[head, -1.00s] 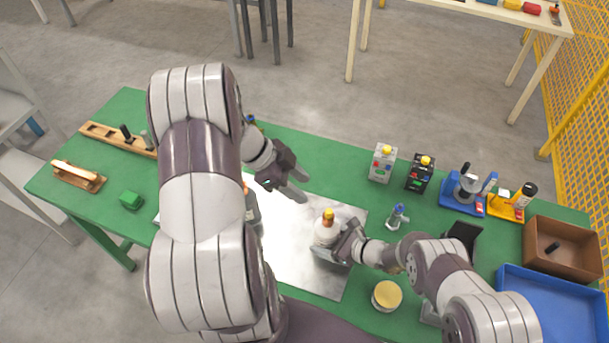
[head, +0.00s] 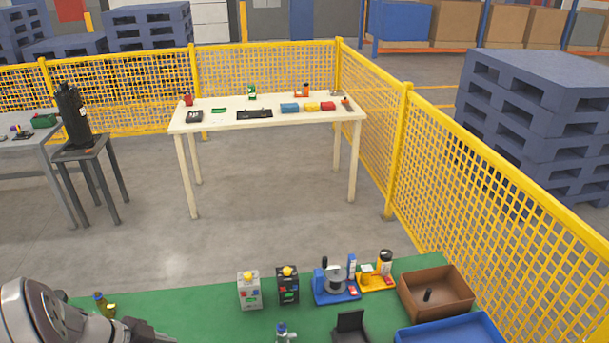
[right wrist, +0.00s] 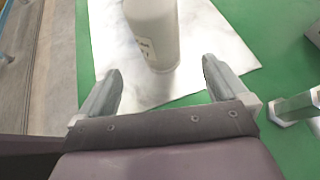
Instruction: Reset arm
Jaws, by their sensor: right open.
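In the right wrist view my right gripper (right wrist: 162,66) is open. A white bottle (right wrist: 153,35) with small print stands on the pale marbled sheet (right wrist: 215,45), beyond and between the fingertips. Nothing is held between the fingers, and the bottle's top is cut off. In the head view my left arm comes in at the lower left. My left gripper (head: 148,334) shows only as a dark part at the bottom edge, and its jaws cannot be made out. My right arm is outside the head view.
The green table (head: 205,299) holds a grey box (head: 249,293), a black box (head: 288,289), a blue device (head: 335,287), a yellow device (head: 376,279), a brown bin (head: 459,292) and a blue tray (head: 450,333). A yellow fence (head: 480,175) runs along the right.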

